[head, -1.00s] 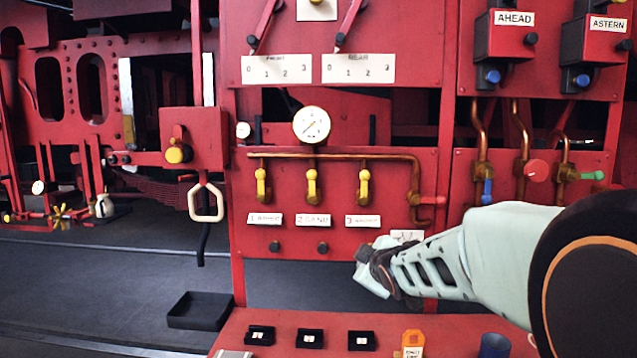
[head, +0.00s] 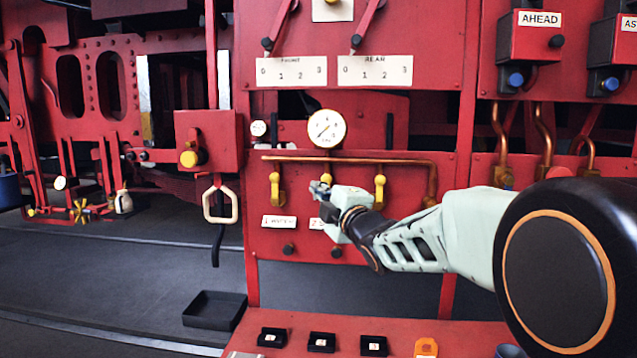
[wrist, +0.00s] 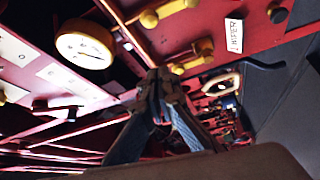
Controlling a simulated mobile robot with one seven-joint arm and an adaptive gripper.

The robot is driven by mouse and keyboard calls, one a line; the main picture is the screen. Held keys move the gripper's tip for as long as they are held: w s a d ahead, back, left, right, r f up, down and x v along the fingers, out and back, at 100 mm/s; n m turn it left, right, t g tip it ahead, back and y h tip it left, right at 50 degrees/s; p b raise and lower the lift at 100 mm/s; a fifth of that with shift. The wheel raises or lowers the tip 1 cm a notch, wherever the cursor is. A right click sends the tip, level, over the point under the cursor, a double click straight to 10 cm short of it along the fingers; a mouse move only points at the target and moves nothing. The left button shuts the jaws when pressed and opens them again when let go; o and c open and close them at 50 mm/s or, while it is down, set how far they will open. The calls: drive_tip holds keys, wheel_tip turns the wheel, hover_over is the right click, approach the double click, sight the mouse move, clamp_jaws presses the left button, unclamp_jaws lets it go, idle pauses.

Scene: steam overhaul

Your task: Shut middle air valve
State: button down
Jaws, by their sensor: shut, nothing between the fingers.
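The middle air valve (wrist: 172,8) is yellow and shows at the top of the wrist view, its lever running in line with the left valve's lever. In the head view it is mostly hidden behind my gripper (head: 320,189). The left yellow valve (head: 275,189) and right yellow valve (head: 379,191) hang down from the copper pipe (head: 350,160). My gripper is shut and empty in front of the middle valve. In the wrist view, my fingertips (wrist: 158,78) are below the valves; contact cannot be told.
A round pressure gauge (head: 326,128) sits above the pipe. White labels (head: 279,221) and dark knobs (head: 288,249) lie below the valves. A loop handle (head: 220,205) hangs to the left. A red bench (head: 400,335) with small black boxes is below.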

drive_tip(key=p+x, duration=0.3)
drive_tip(key=x, duration=0.7)
drive_tip(key=d, duration=0.2)
drive_tip(key=d+f, duration=0.1)
drive_tip(key=d, duration=0.1)
drive_tip(key=shift+w, duration=0.25)
